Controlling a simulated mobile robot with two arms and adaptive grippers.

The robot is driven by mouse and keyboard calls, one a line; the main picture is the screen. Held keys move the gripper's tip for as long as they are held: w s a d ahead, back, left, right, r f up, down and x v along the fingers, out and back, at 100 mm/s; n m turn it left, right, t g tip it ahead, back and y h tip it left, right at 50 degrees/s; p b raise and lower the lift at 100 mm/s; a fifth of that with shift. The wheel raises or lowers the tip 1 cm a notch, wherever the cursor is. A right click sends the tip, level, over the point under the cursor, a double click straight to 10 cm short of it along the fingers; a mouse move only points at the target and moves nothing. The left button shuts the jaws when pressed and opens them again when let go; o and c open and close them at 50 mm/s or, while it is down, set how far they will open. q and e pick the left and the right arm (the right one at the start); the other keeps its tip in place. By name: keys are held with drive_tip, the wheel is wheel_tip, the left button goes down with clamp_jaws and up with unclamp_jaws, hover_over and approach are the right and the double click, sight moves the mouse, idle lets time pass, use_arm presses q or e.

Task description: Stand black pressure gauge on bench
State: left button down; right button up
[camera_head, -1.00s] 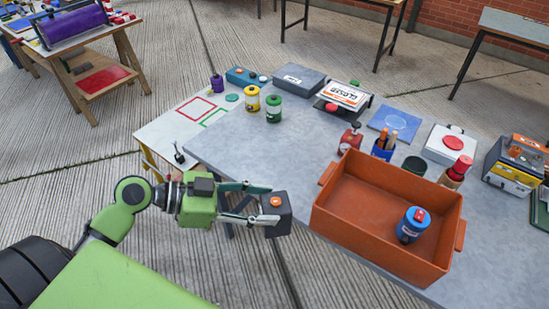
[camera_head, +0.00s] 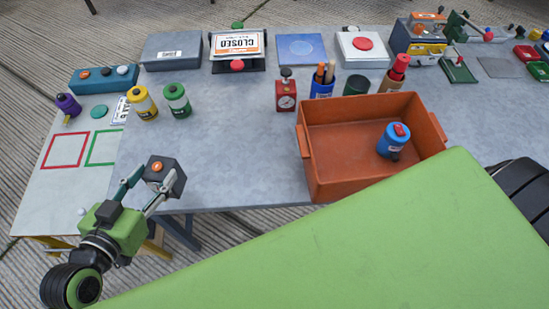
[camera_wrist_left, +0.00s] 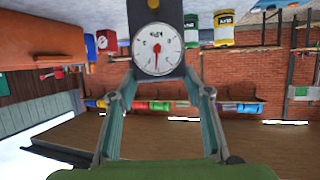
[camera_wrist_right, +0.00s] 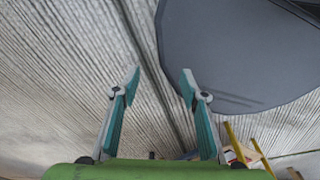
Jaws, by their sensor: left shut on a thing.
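My left gripper (camera_head: 153,185) is shut on the black pressure gauge (camera_head: 169,179), a dark block with an orange button on top. In the head view the gauge shows against the front left part of the grey bench (camera_head: 228,150); its height above the bench is hard to tell. In the left wrist view the gauge's white dial with a red needle (camera_wrist_left: 158,48) faces the camera between the fingertips. My right gripper (camera_wrist_right: 160,78) is open and empty in the right wrist view, over the ridged floor; it is not in the head view.
Yellow (camera_head: 142,104) and green (camera_head: 177,101) canisters stand at the back left.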

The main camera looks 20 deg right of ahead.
use_arm(q)
drive_tip(key=d+r+y, duration=0.1)
drive_tip(key=w+d+r+n+t, duration=0.1)
drive_tip(key=r, duration=0.1)
drive_tip(key=w+d+r+n+y+b, duration=0.1)
drive_tip(key=r, duration=0.1)
drive_tip(key=shift+w+d+y, duration=0.15)
drive_tip(key=shift+y, duration=0.15)
drive_tip(key=shift+r+n+t, duration=0.3)
drive_tip(key=shift+r+n, duration=0.1)
drive_tip(key=shift+w+f, duration=0.1)
drive_tip(key=shift+w, duration=0.1)
drive_tip(key=w+a+f+p, duration=0.2)
drive_tip(key=w+a+f, duration=0.6)
drive_tip(key=w+f, duration=0.2)
drive_tip(key=shift+w+a+f, duration=0.25)
drive_tip(key=shift+a+f, duration=0.15)
drive_tip(key=shift+f, duration=1)
drive_tip(key=c, duration=1.1)
unclamp_jaws()
drive_tip(key=shift+f, duration=0.1)
use_arm(e)
drive_tip(key=shift+s+d+r, duration=0.15)
drive_tip(key=shift+d+r, duration=0.15)
drive_tip(key=shift+r, duration=0.15)
use_arm(q)
drive_tip(key=shift+s, duration=0.15)
